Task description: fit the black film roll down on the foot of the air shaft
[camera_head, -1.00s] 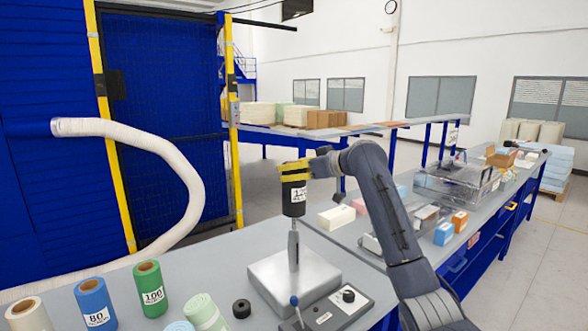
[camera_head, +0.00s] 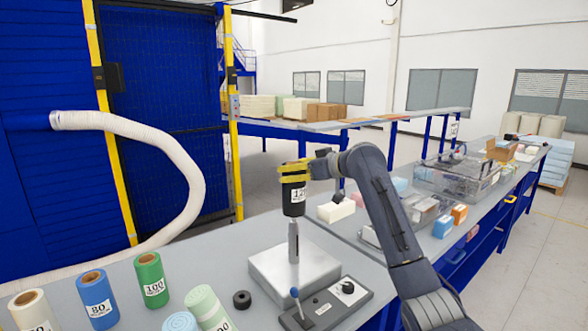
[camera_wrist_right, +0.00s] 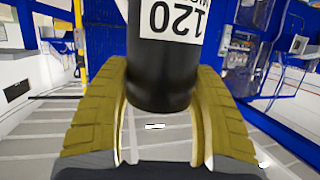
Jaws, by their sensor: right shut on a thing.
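The black film roll (camera_head: 293,198), labelled 120, is upright above the foot of the air shaft. The air shaft (camera_head: 293,243) stands upright on a grey metal block (camera_head: 262,266); its lower part shows. The roll's lower end meets the top of the visible shaft in the head view. I cannot tell whether the shaft tip is inside the roll or behind it. My right gripper (camera_head: 293,172) has yellow fingers shut around the roll near its upper end. The roll also shows between the fingers in the right wrist view (camera_wrist_right: 160,75). My left gripper is not in view.
White, blue and green rolls (camera_head: 150,280) stand at the front left, beside pale foam rolls (camera_head: 205,306). A small black ring (camera_head: 242,299) lies near the block. A control box (camera_head: 325,308) with a lever stands in front. Foam blocks (camera_head: 336,211) lie to the right.

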